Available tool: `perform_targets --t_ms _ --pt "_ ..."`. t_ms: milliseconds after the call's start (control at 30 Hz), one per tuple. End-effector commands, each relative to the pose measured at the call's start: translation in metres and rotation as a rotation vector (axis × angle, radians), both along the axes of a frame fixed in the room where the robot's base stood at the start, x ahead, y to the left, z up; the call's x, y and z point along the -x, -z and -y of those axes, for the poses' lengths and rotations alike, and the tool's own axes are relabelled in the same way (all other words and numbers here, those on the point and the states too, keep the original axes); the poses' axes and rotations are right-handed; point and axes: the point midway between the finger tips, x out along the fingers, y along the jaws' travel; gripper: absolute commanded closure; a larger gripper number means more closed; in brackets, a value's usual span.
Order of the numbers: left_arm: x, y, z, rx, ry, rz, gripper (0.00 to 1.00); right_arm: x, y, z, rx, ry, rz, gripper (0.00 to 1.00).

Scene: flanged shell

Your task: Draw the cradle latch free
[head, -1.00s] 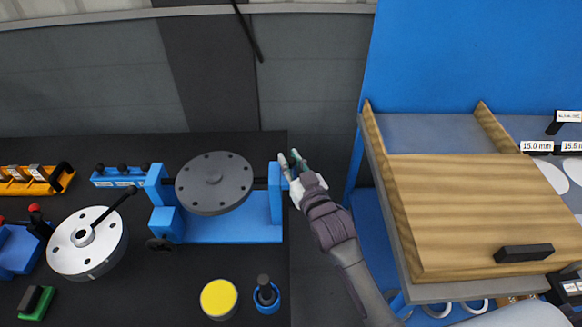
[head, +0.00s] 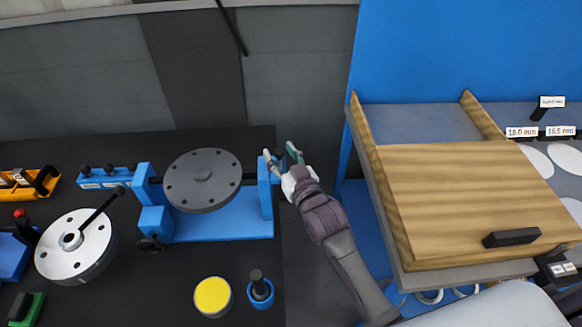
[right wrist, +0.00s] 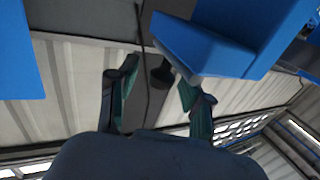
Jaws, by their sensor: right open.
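The blue cradle (head: 220,228) stands on the dark bench and carries a dark grey flanged disc (head: 203,180) between its two uprights. My right gripper (head: 280,156) is at the cradle's right upright (head: 265,190), open, with its fingers spread. In the right wrist view, a dark round knob (right wrist: 163,72), seemingly the latch's end, shows between the open fingers (right wrist: 157,80) beside the blue upright (right wrist: 215,45). I cannot tell whether a finger touches it. A second black knob (head: 150,245) sits at the cradle's lower left. My left gripper is not in view.
A white flanged disc with a black handle (head: 75,245) lies at the left. A yellow-topped round pot (head: 212,296) and a blue holder with a black knob (head: 260,290) stand in front of the cradle. A wooden board (head: 470,200) is at the right, past a gap.

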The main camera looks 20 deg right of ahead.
Motion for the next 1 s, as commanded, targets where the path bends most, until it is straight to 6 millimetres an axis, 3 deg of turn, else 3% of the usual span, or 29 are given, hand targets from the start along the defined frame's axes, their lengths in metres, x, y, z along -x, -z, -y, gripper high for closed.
perform_targets --t_ms 300,500,1000 --pt "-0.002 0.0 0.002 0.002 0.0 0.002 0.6 0.066 0.002 0.014 0.002 0.001 -0.004 0.5" --pt "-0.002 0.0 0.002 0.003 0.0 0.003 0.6 0.095 0.001 0.019 0.0 0.001 -0.002 0.5" --pt "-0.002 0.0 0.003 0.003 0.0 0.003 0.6 0.105 0.0 0.021 0.0 0.001 0.0 0.5"
